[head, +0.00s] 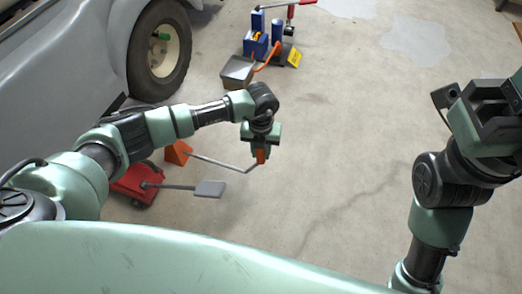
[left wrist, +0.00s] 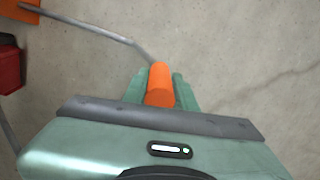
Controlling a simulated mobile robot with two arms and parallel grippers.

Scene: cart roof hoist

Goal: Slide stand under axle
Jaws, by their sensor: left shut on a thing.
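The orange stand (head: 178,153) sits on the floor beside the grey car, with a bent grey rod running to an orange grip (head: 261,157). My left gripper (head: 261,150) is shut on this grip. In the left wrist view the grip (left wrist: 160,84) lies between the green fingers, and part of the orange stand (left wrist: 18,10) shows at the top left corner. The axle is not visible; the car body (head: 60,75) hides the space beneath. My right gripper (head: 490,110) is raised at the right edge, away from the stand; its jaw opening is unclear.
A red floor jack (head: 135,186) with a grey handle pad (head: 210,188) is just in front of the stand. The car's wheel (head: 160,52) is behind my left arm. A blue tool unit (head: 256,47) stands at the back. The floor at centre and right is clear.

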